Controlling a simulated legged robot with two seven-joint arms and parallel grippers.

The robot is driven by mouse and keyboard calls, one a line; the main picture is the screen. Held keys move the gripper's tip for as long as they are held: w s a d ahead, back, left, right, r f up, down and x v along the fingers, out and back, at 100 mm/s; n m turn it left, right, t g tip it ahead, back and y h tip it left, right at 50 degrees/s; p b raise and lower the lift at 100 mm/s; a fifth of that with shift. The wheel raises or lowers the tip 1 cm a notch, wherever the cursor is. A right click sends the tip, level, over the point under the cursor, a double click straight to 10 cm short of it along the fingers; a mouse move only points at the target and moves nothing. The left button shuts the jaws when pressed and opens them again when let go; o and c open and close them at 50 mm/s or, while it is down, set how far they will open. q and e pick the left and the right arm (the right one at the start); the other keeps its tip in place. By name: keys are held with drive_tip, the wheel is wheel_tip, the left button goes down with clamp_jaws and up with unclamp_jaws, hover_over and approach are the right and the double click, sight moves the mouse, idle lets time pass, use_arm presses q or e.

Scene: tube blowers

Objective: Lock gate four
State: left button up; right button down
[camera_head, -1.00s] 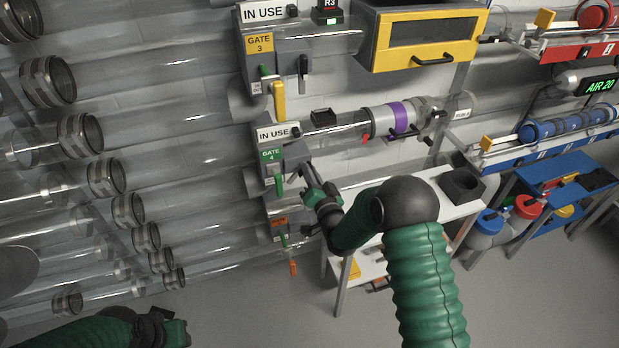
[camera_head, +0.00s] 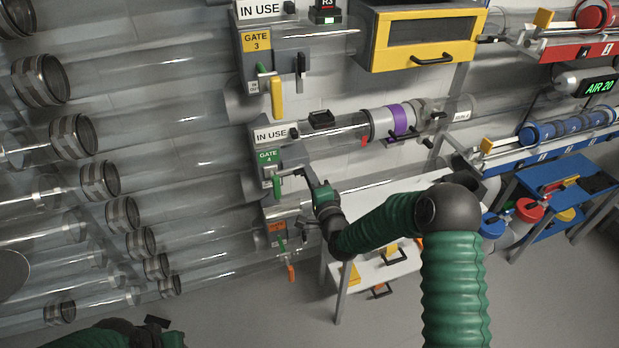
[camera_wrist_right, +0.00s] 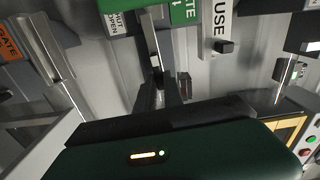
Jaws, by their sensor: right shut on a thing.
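Gate four is a grey box with a green "GATE 4" label (camera_head: 268,157) and an "IN USE" sign (camera_head: 270,135) above it. A green handle (camera_head: 277,187) hangs at its front. My right gripper (camera_head: 304,174) is at the box's right side, shut on a dark lever there; the lever is mostly hidden by the fingers. In the right wrist view the fingers (camera_wrist_right: 160,92) close around a small dark part below the green label (camera_wrist_right: 184,12). My left gripper (camera_head: 158,325) is low at the left edge, away from the gate, its jaws unclear.
Gate 3 (camera_head: 257,41) with a yellow handle (camera_head: 277,97) is above. An orange-labelled gate (camera_head: 277,227) is just below. A clear tube with a purple band (camera_head: 399,119) runs right. A white table (camera_head: 385,268) stands below my right arm.

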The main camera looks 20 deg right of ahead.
drive_tip(key=shift+d+f+m, duration=0.1)
drive_tip(key=shift+f+m, duration=0.2)
drive_tip(key=shift+m, duration=0.2)
drive_tip(key=c, duration=1.5)
unclamp_jaws()
drive_tip(key=shift+o, duration=0.2)
drive_tip(key=shift+r, duration=0.1)
drive_tip(key=s, duration=1.7)
drive_tip(key=shift+d, duration=0.4)
drive_tip(key=shift+w, duration=0.1)
